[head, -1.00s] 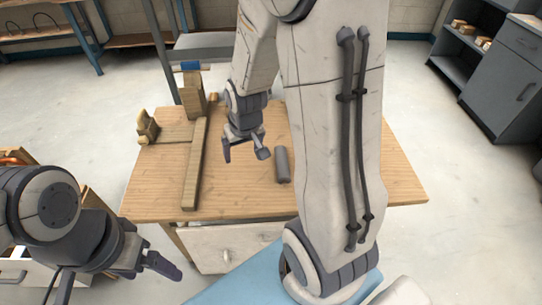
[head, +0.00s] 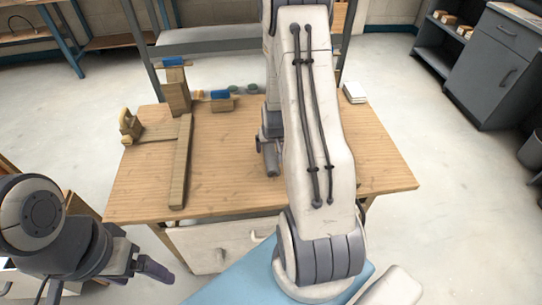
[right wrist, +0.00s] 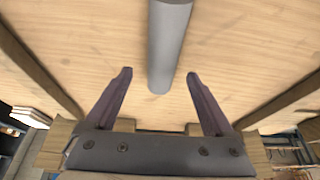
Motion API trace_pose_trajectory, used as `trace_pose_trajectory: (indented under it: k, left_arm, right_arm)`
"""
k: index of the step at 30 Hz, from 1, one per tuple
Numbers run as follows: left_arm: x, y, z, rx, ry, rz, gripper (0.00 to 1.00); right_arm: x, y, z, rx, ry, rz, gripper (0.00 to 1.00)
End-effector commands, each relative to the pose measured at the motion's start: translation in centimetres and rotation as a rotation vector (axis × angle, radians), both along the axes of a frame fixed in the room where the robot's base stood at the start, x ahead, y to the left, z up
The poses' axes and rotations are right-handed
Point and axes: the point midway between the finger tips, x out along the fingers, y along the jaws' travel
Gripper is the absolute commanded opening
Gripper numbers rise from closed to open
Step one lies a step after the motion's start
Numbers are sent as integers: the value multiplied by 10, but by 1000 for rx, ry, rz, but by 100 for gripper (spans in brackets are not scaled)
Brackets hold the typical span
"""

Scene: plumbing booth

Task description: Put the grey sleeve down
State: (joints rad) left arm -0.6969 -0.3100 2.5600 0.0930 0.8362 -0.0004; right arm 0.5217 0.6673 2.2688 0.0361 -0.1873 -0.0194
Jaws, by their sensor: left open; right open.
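The grey sleeve (right wrist: 169,45) shows in the right wrist view as a smooth grey cylinder over the wooden tabletop. Its near end lies between the fingertips of my right gripper (right wrist: 159,74), which is open with a gap on both sides of the sleeve. In the head view the sleeve is hidden behind my right arm, and only part of the right gripper (head: 269,160) shows beside it, low over the table. My left gripper (head: 146,272) is open and empty in front of the table's left front corner.
The wooden table (head: 230,185) has a long wooden bar (head: 181,160) on its left half. A wooden post (head: 176,92), a small block with a blue piece (head: 221,100) and a wooden holder (head: 130,125) stand toward the back and left.

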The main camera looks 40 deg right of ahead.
Motion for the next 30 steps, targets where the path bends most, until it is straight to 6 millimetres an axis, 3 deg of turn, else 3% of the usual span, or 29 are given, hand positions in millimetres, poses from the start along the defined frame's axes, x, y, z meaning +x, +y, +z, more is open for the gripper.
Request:
trace_pose_trajectory:
  k: [4, 9, 30]
  left_arm:
    - [0, 0, 3, 0, 0, 0, 87]
    - [0, 0, 3, 0, 0, 0, 87]
    - [0, 0, -1, 0, 0, 0, 87]
  right_arm:
    - [8, -2, -20, 2, 2, -1, 88]
    - [13, -4, -32, 1, 1, 0, 88]
    - [13, -5, -37, 0, 0, 0, 88]
